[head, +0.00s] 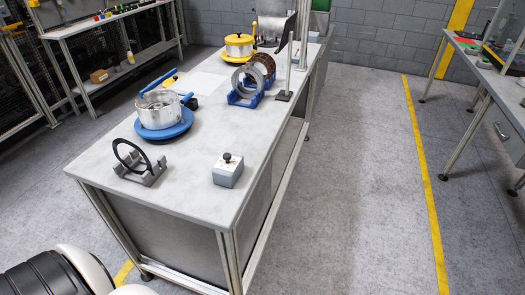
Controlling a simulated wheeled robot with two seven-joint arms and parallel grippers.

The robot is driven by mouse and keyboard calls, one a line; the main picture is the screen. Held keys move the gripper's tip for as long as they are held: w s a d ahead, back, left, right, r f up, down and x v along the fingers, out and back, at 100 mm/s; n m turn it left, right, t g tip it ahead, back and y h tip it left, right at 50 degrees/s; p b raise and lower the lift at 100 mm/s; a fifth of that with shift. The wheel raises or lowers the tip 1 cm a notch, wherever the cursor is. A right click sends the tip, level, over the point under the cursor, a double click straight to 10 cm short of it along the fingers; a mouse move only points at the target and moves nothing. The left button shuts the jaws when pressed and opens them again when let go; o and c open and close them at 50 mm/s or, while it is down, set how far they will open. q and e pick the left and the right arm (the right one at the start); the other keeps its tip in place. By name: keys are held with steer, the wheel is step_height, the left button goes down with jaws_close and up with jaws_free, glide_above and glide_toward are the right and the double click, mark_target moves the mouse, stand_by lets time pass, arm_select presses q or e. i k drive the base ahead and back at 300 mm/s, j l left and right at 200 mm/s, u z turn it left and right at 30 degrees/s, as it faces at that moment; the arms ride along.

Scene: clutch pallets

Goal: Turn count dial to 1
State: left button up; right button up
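A small light grey box (227,176) stands near the front right corner of the workbench (200,205). A black knob (227,158) sticks up from its top and looks like the count dial. The knob is too small for me to read its setting or any numbers. Neither of my grippers shows in the head view, and nothing touches the box or knob.
A black ring (130,152) stands in a grey holder left of the box. Behind are a metal drum on a blue base (165,128), discs in a blue rack (242,98) and a yellow pot (239,50). Floor right of the bench (350,200) is clear.

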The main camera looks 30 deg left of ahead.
mark_target(226, 156)
steer(key=i+l+u, duration=0.2)
steer(key=l+u, duration=0.2)
steer(key=i+l+u, duration=0.15)
steer(key=l+u, duration=0.65)
steer(key=i+j, duration=0.05)
